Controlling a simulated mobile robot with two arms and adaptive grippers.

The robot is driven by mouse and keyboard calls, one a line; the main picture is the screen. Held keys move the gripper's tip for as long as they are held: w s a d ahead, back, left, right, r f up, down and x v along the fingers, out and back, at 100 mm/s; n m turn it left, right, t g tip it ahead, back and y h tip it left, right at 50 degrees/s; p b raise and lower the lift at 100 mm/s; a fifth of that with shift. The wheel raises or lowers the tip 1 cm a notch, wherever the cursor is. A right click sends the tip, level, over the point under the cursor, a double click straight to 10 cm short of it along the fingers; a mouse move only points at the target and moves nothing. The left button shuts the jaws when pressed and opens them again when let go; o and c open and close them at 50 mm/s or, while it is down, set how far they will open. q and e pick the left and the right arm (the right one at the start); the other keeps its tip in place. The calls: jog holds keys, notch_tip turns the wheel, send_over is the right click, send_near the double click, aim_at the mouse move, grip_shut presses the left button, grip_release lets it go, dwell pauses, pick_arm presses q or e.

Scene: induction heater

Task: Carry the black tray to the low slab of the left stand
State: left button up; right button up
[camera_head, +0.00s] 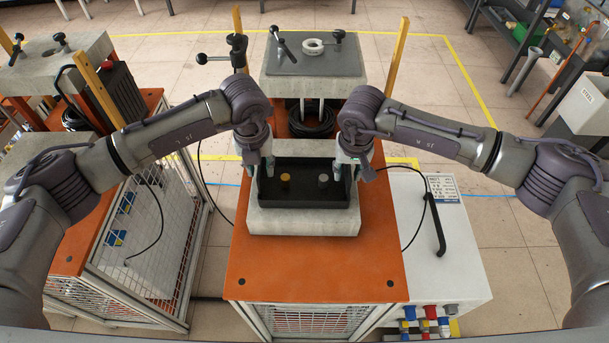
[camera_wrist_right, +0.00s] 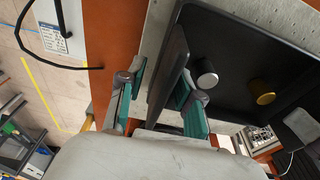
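The black tray (camera_head: 304,216) lies on the low slab (camera_head: 300,228) of the middle stand. It holds a brass cylinder (camera_head: 285,180) and a grey cylinder (camera_head: 323,180). My left gripper (camera_head: 260,168) is at the tray's left wall, its fingers apart. My right gripper (camera_head: 346,170) is at the right wall. In the right wrist view my right gripper (camera_wrist_right: 158,100) is open, one finger outside the wall and one inside, with a gap visible on the outer side. The left stand's low slab (camera_head: 38,146) is partly hidden by my left arm.
The middle stand's upper slab (camera_head: 312,62) carries a clamp and ring behind the tray. Wooden posts (camera_head: 397,55) rise beside it. The left stand has its own upper slab (camera_head: 55,62) and post (camera_head: 98,92). A gap separates the stands. A white cabinet (camera_head: 440,235) stands right.

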pick_arm(q)
jog(key=r, duration=0.3)
jog(key=s+r, duration=0.1)
jog(key=r, duration=0.6)
jog(key=shift+s+r, duration=0.15)
jog(key=shift+r, duration=0.15)
pick_arm(e)
jog(key=shift+r, duration=0.2)
jog(key=r, duration=0.3)
jog(key=s+r, duration=0.1)
jog(key=r, duration=0.3)
jog(key=s+r, duration=0.1)
jog(key=r, duration=0.3)
jog(key=shift+r, duration=0.25)
pick_arm(q)
jog(key=shift+s, duration=0.15)
pick_arm(e)
jog(key=shift+f, duration=0.1)
